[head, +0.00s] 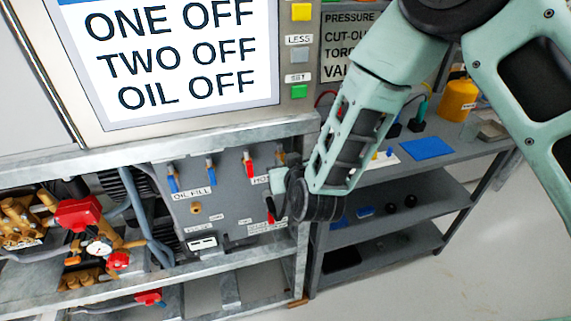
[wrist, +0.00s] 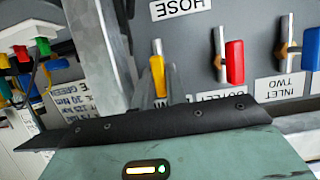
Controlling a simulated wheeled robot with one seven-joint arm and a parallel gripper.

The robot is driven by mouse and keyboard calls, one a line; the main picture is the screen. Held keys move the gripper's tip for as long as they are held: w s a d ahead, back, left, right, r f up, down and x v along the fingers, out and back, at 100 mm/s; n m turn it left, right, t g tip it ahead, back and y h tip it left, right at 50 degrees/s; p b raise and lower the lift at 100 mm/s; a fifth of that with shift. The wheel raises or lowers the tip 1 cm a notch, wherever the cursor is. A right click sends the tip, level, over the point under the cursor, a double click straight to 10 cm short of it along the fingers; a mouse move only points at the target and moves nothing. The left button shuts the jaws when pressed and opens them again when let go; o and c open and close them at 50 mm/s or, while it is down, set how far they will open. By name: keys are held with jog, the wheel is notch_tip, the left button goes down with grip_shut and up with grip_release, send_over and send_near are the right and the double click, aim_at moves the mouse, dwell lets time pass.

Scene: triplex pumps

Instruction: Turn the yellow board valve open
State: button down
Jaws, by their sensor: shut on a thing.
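The yellow board valve (wrist: 157,62) is in the upper middle of the wrist view, a slim lever just beyond my gripper's black front edge. My gripper (wrist: 159,88) is shut on it, with grey finger parts close around the lever; the exact contact is partly hidden. In the head view, my gripper (head: 279,178) is at the right end of the grey valve board (head: 225,195). There the yellow valve is mostly hidden by my gripper and wrist.
Red (wrist: 235,62) and blue (wrist: 312,48) valve levers stand beside the yellow one on the board. A steel frame edge (head: 303,245) runs close to my wrist. A grey shelf unit (head: 470,160) is to the right.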

jog(key=c, duration=1.4)
grip_release()
jog(key=shift+c, duration=0.2)
jog(key=p+v, duration=0.9)
jog(key=v, duration=0.8)
jog(key=shift+r, duration=0.2)
jog(key=shift+s+f+p, duration=0.1)
jog(key=shift+s+p, duration=0.1)
jog(key=shift+p, duration=0.1)
